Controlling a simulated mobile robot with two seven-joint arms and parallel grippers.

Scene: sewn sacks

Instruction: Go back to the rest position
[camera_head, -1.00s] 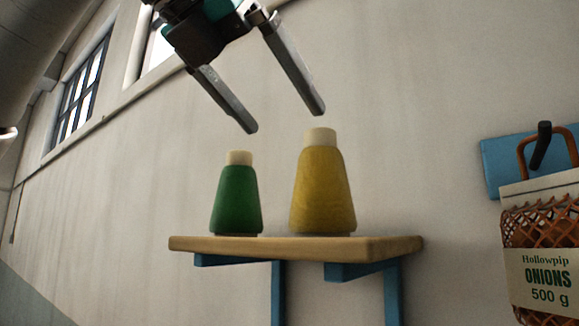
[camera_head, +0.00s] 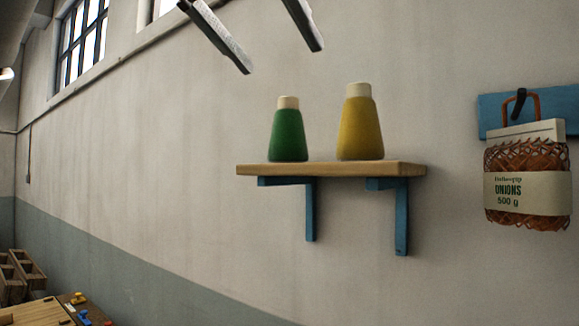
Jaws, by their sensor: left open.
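My left gripper (camera_head: 282,61) shows at the top of the head view, only its two grey fingers in the picture. The fingers are apart with nothing between them. They are above and clear of a wall shelf (camera_head: 330,170) with a wooden board and blue brackets. On the shelf stand a green cone of thread (camera_head: 288,136) and a yellow cone of thread (camera_head: 359,128), both upright with cream tops. My right gripper is not in the picture.
At the right, a net sack of onions (camera_head: 527,194) hangs from a dark hook on a blue board (camera_head: 492,112). At the lower left are wooden crates (camera_head: 18,274) and a wooden surface (camera_head: 38,314) with small coloured items. The wall between is bare.

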